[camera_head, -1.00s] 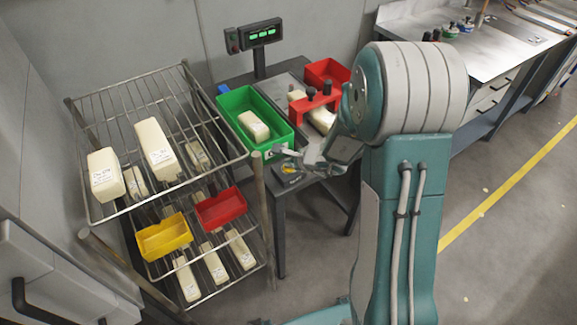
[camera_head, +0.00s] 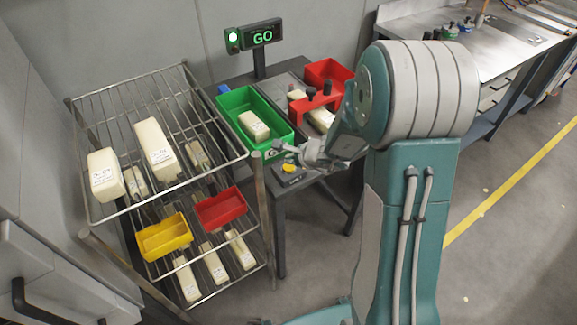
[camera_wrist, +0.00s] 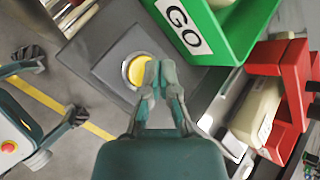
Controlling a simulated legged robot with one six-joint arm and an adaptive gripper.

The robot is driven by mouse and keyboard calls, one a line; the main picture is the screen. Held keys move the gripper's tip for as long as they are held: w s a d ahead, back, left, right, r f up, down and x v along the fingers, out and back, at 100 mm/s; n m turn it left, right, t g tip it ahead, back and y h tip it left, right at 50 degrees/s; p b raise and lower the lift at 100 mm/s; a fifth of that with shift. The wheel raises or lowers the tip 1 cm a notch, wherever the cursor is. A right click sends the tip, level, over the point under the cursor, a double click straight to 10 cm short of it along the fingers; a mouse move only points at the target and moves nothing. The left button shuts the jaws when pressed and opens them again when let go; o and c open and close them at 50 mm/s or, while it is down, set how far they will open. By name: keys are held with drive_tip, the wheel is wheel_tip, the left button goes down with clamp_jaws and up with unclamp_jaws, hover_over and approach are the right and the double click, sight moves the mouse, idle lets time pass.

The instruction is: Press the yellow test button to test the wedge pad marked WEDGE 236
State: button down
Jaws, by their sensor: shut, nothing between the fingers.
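The yellow test button (camera_wrist: 136,70) sits round in a dark grey box at the near corner of the bench. In the head view the button (camera_head: 288,168) shows just below my gripper (camera_head: 284,149). My gripper (camera_wrist: 160,72) is shut and empty, its fingertips over the right edge of the button in the wrist view; the frames do not show contact. A cream wedge pad (camera_wrist: 262,108) lies in a red fixture (camera_wrist: 266,58); the pad (camera_head: 322,119) also shows in the head view. Its marking is not readable. The display (camera_head: 262,37) reads GO in green, and the lamp (camera_head: 233,37) beside it is lit.
A green bin (camera_head: 228,103), labelled GO in the wrist view, holds a cream pad (camera_head: 253,126) close beside the button box. A red bin (camera_head: 326,70) stands behind the fixture. A wire rack (camera_head: 100,205) with several pads, a yellow tray (camera_head: 163,238) and a red tray (camera_head: 221,208) stands left.

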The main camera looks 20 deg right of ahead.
sight(290, 167)
drive_tip(key=shift+r, duration=2.5)
drive_tip(key=shift+s+a+r, duration=0.1)
drive_tip(key=shift+r, duration=0.05)
drive_tip(key=s+a+r+n+g, duration=0.2)
drive_tip(key=s+a+r+n, duration=0.4)
drive_tip(key=s+r+n, duration=0.5)
drive_tip(key=s+d+r+n+h, duration=0.2)
drive_tip(key=s+n, duration=0.3)
drive_tip(key=s, duration=0.3)
drive_tip(key=s+d+r+n+h, duration=0.2)
drive_tip(key=s+n, duration=0.3)
drive_tip(key=s, duration=0.3)
drive_tip(key=shift+d+r+h, duration=0.3)
drive_tip(key=shift+d+r, duration=0.1)
drive_tip(key=shift+d, duration=0.5)
